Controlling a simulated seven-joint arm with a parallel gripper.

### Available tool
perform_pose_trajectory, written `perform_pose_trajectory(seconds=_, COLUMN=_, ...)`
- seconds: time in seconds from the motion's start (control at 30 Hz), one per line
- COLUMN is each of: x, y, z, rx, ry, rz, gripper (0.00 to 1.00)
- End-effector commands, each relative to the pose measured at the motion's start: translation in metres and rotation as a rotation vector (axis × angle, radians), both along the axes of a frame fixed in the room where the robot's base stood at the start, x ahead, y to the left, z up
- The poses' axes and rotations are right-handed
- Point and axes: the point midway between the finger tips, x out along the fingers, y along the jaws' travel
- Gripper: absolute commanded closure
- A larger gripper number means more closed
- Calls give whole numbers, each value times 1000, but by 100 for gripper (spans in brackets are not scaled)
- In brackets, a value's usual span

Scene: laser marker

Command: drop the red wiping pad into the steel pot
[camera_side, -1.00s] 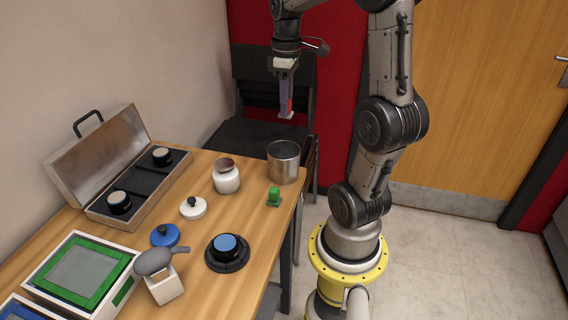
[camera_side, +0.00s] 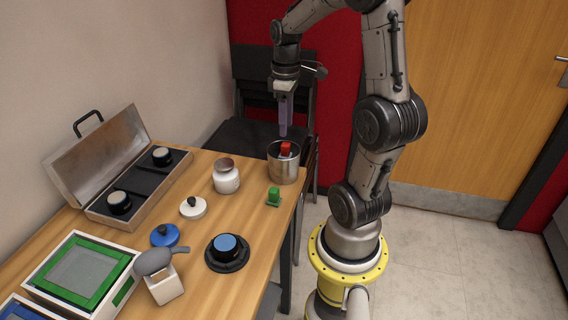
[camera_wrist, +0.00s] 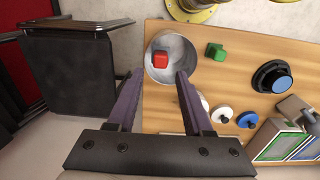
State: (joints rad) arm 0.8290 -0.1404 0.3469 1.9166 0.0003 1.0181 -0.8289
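The red wiping pad (camera_side: 286,148) is at the mouth of the steel pot (camera_side: 284,170), its red part showing at the rim in the side view. In the wrist view the red pad (camera_wrist: 160,59) shows inside the round outline of the steel pot (camera_wrist: 187,77). The pot stands upright at the table's far right corner. My gripper (camera_side: 283,134) is above the pot, slightly toward its back. In the wrist view my gripper (camera_wrist: 158,74) has its two purple fingers apart with nothing between them. The pad's lower part is hidden by the pot wall.
A green pad (camera_side: 274,197) stands just in front of the pot, and a white jar (camera_side: 227,178) to its left. A blue-topped black round piece (camera_side: 226,249) and an open case (camera_side: 139,192) are on the table (camera_side: 206,222). A black chair (camera_side: 254,139) is behind.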

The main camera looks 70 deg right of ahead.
Motion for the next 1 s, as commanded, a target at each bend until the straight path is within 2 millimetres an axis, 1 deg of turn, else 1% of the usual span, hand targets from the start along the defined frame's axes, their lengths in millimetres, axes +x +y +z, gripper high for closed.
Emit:
perform_pose_trajectory(seconds=0.03, x=0, y=0, z=0, rx=0, ry=0, rz=0, gripper=39)
perform_pose_trajectory(seconds=0.07, x=0, y=0, z=0, rx=0, ry=0, rz=0, gripper=36)
perform_pose_trajectory(seconds=0.33, x=0, y=0, z=1, rx=0, ry=0, rz=0, gripper=36)
perform_pose_trajectory(seconds=0.47, x=0, y=-1, z=8, rx=-2, ry=-2, rz=0, gripper=36)
perform_pose_trajectory(seconds=0.57, x=1, y=-1, z=22, rx=-4, ry=-4, rz=0, gripper=36)
perform_pose_trajectory(seconds=0.9, x=1, y=-1, z=95, rx=-4, ry=-4, rz=0, gripper=36)
perform_pose_trajectory(seconds=1.0, x=1, y=0, z=112, rx=-4, ry=-3, rz=0, gripper=36)
